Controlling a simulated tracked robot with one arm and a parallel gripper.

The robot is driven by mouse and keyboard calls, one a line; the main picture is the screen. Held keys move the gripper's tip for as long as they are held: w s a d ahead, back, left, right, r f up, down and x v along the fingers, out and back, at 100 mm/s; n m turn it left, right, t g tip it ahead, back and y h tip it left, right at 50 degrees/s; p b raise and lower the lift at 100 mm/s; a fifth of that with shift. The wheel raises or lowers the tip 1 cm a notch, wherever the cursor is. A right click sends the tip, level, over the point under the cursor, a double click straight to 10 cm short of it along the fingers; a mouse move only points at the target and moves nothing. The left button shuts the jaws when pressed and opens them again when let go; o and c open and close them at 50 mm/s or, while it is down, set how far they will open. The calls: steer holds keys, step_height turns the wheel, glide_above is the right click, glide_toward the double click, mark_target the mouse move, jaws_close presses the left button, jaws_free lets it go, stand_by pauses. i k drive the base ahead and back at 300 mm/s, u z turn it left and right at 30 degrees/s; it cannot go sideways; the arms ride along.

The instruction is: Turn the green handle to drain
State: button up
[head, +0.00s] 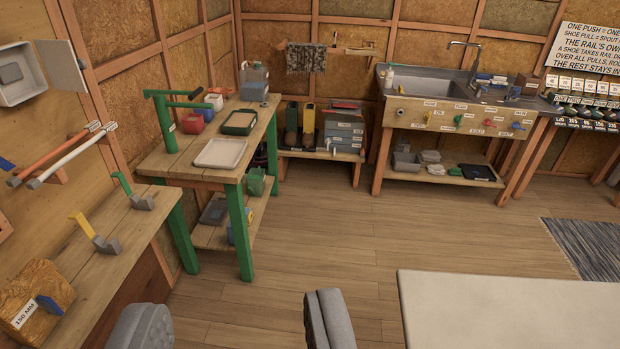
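A wooden panel (445,105) under the sink (430,82) at the back right carries a row of small coloured handles with white labels. One of them is a green handle (458,120), near the middle of the row. The labels are too small to read surely, and I cannot tell how the handle is turned. My gripper (238,318) shows at the bottom edge as two grey fingers spread wide apart, with nothing between them. It is far from the sink panel, on the near side of the room.
A green-legged bench (180,160) stands at the left, with another workbench (85,260) nearer, holding green and yellow levers. A pale tabletop (510,310) fills the lower right. Wooden floor (340,230) lies clear between me and the sink. A grey rug (585,245) lies right.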

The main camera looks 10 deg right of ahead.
mark_target(457, 119)
steer(key=z, duration=0.05)
steer(key=i, duration=3.65)
steer(key=z, duration=1.95)
steer(key=i, duration=2.05)
steer(key=u, duration=0.9)
